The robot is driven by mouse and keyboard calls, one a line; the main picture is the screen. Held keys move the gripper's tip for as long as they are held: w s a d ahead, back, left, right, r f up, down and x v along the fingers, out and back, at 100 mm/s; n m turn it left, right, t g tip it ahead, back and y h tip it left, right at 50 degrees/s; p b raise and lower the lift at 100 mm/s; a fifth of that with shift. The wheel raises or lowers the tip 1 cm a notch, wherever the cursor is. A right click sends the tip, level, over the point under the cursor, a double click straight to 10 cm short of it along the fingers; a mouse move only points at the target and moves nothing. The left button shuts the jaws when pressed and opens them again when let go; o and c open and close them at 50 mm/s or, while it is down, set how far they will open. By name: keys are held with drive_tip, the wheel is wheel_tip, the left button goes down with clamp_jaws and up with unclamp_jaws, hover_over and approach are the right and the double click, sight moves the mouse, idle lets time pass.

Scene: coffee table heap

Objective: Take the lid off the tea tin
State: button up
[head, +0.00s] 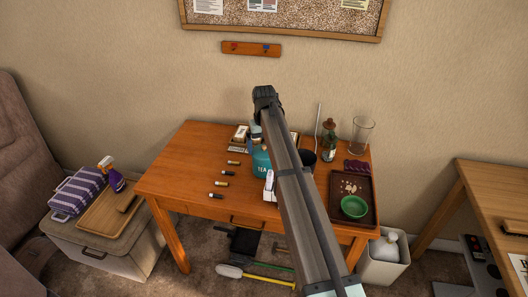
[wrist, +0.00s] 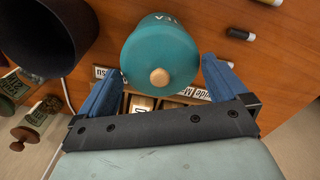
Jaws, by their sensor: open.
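The teal tea tin (head: 262,163) stands on the wooden table, partly hidden behind my arm in the head view. Its white lettering faces the front. In the wrist view the tin (wrist: 168,21) is seen from above at a slant, with its teal lid (wrist: 148,56) on and a round wooden knob (wrist: 160,77) on the lid. My gripper (wrist: 160,67) is open, its two blue fingers set wide on either side of the lid in the picture. Nothing is between them in a grip. I cannot tell the height of the fingertips over the lid.
A dark cup (wrist: 45,35) stands close beside the tin. A sectioned wooden box with labels (wrist: 140,103) lies behind it. Several markers (head: 221,184) lie left of the tin. A tray (head: 338,207) with a green bowl (head: 354,207) and a tall glass (head: 363,135) are at right.

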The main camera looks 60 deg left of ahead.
drive_tip(key=shift+f, duration=0.1)
drive_tip(key=shift+c, duration=0.5)
drive_tip(key=c, duration=0.9)
drive_tip(key=shift+c, duration=0.2)
